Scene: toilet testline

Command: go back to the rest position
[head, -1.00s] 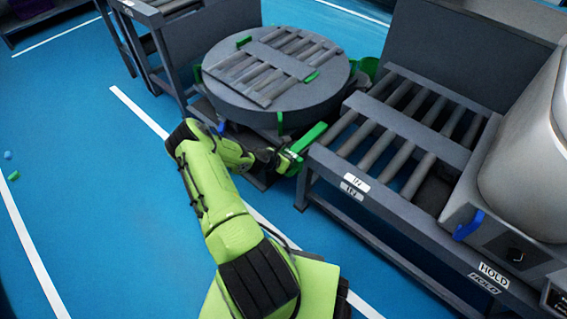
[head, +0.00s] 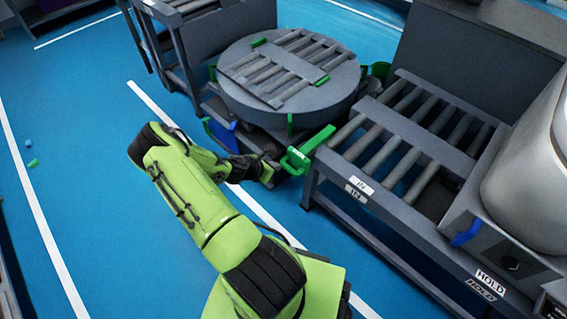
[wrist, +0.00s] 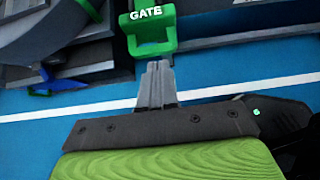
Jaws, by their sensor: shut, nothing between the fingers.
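My green arm reaches out over the blue floor in the head view, with my gripper (head: 270,174) just left of a green gate handle (head: 298,158). In the wrist view my gripper (wrist: 157,66) has its grey fingers together with nothing between them. The green handle marked GATE (wrist: 150,28) shows just beyond the fingertips there. The fingers overlap its lower edge in the picture; a small gap or contact cannot be told apart.
A round turntable with rollers (head: 290,85) stands behind my gripper. A roller conveyor (head: 400,150) with a large pale tank (head: 530,180) stands to the right. Open blue floor (head: 90,190) lies to the left. Two small bits (head: 32,162) lie on it.

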